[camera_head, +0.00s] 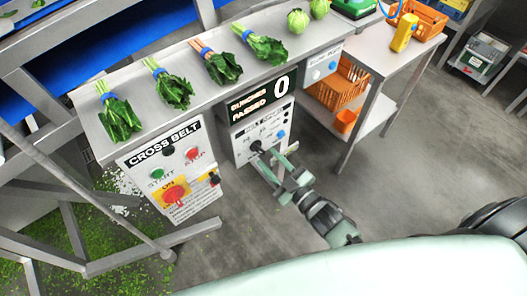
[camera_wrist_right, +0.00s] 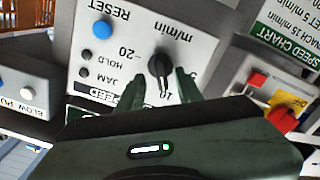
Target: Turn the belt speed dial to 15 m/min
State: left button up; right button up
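The belt speed dial is a black knob (camera_head: 256,146) on the grey control box under the counter. In the right wrist view the knob (camera_wrist_right: 160,65) appears upside down on a white panel marked "m/min" and "20". A pointer on it faces the lower edge of that view; the number there is partly hidden, so I cannot read the setting. My right gripper (camera_head: 274,160) is at the panel. In the wrist view its two fingers (camera_wrist_right: 160,88) are apart, one on each side of the knob's lower part; I cannot tell whether they touch it. My left gripper is not in view.
A blue reset button (camera_wrist_right: 102,29) and small hold and jam lamps sit beside the dial. The display (camera_head: 262,98) above reads 0 bunches passed. The cross belt box (camera_head: 160,160), with start, stop and red switch, stands to the left. Greens bunches lie on the counter.

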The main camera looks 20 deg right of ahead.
aim_at(262, 153)
jog(key=shift+x, duration=1.25)
jog(key=shift+w+a, duration=0.2)
jog(key=shift+w, duration=0.25)
jog(key=shift+c, duration=0.2)
grip_shut()
